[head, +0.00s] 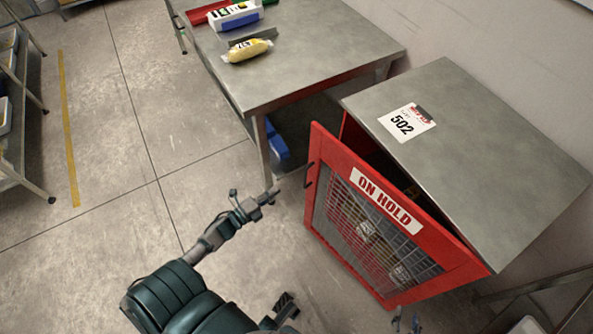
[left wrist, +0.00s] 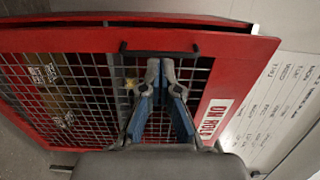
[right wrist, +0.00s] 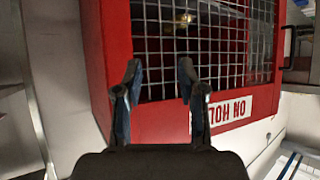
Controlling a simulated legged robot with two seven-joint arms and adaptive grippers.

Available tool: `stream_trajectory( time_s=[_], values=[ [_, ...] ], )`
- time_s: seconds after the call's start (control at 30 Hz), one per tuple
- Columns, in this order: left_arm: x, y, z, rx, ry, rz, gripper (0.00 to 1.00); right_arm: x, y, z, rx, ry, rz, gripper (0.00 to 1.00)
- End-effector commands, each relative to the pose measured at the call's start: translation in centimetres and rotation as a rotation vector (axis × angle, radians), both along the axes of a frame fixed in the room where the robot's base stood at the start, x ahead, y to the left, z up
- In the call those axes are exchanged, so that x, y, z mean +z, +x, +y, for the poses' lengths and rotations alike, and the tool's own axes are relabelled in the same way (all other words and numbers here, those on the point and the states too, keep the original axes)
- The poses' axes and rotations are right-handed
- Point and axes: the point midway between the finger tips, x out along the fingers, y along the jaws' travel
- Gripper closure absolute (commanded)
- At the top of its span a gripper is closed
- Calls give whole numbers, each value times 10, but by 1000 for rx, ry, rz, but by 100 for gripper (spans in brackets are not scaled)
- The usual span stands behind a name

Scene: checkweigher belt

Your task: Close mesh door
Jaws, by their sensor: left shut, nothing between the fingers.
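The mesh door (head: 455,262) is a red frame with wire mesh and an "ON HOLD" sign. It stands ajar, its left edge swung out from the steel-topped cabinet (head: 480,130) and its right end at the cabinet corner. A black handle (left wrist: 160,50) is on the door's free edge. My left gripper (head: 272,194) is shut and empty, left of that edge. In the left wrist view its fingertips (left wrist: 162,66) appear just below the handle; contact is unclear. My right gripper (head: 406,321) is mostly out of the head view; its fingers (right wrist: 158,75) are open and empty before the door's mesh.
A steel table (head: 320,50) stands behind left of the cabinet, holding a yellow pack (head: 247,50) and a white box (head: 235,16). A blue bin (head: 278,150) sits beneath. Shelving (head: 20,170) is far left. Floor left of the door is clear. Packages show behind the mesh.

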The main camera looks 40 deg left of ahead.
Motion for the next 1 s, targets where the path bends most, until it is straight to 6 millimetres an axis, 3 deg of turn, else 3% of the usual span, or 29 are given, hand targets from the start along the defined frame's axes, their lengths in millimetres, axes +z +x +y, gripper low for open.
stream_trajectory(
  time_s=[0.17,0.6,0.8,1.0],
  values=[
    [-3,24,-6,-2,0,0,100,3,8,3,4,18,-65,60],
    [-4,110,-22,-2,-7,-1,100,48,34,20,13,104,-389,60],
    [-2,129,-28,-3,-5,-1,100,63,37,21,14,132,-482,60],
    [-1,133,-29,-3,-6,-2,100,67,38,22,15,138,-504,60]
  ],
)
